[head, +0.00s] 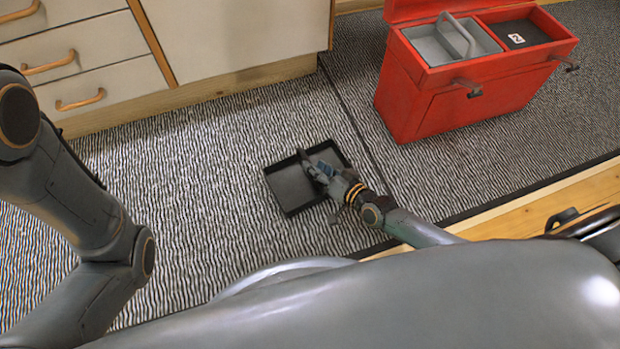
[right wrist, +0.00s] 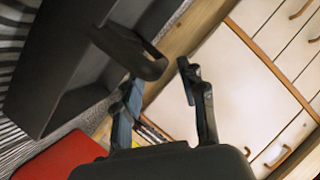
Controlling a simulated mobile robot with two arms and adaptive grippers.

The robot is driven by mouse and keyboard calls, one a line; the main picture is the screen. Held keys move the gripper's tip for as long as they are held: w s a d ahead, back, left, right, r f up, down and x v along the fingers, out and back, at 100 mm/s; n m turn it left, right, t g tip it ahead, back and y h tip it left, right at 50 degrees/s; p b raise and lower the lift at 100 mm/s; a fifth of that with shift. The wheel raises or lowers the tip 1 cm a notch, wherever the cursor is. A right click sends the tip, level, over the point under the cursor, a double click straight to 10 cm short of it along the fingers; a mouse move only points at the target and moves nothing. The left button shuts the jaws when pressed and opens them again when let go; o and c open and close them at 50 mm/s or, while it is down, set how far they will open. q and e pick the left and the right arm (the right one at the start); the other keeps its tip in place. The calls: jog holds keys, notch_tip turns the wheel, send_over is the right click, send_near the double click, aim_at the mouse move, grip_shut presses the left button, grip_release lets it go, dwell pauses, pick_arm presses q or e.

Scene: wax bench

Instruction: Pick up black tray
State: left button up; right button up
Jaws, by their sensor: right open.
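The black tray (head: 289,188) is a shallow, square-cornered open box on the striped carpet, in the middle of the head view. My right gripper (head: 322,172) is over the tray's right part and hides some of it. In the right wrist view the tray (right wrist: 62,62) fills the upper left, seen close and at a slant. My right gripper (right wrist: 160,88) is open there, its two fingers apart. The tray's dark rim reaches close to the left finger's tip; I cannot tell whether they touch. My left arm shows at the left, but its gripper is out of view.
A red toolbox (head: 455,99) with its lid up and grey inner compartments stands at the upper right. A cream cabinet (head: 235,35) with wooden-handled drawers stands at the back left. A wooden edge (head: 525,205) runs along the lower right. The carpet left of the tray is clear.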

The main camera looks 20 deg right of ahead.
aim_at(306, 157)
jog(key=b+x, duration=0.3)
jog(key=x, duration=0.1)
jog(key=shift+w+a+f, duration=0.1)
jog(key=shift+w+a, duration=0.05)
jog(key=shift+w, duration=0.1)
jog(key=shift+w+a, duration=0.1)
jog(key=shift+w, duration=0.2)
grip_shut()
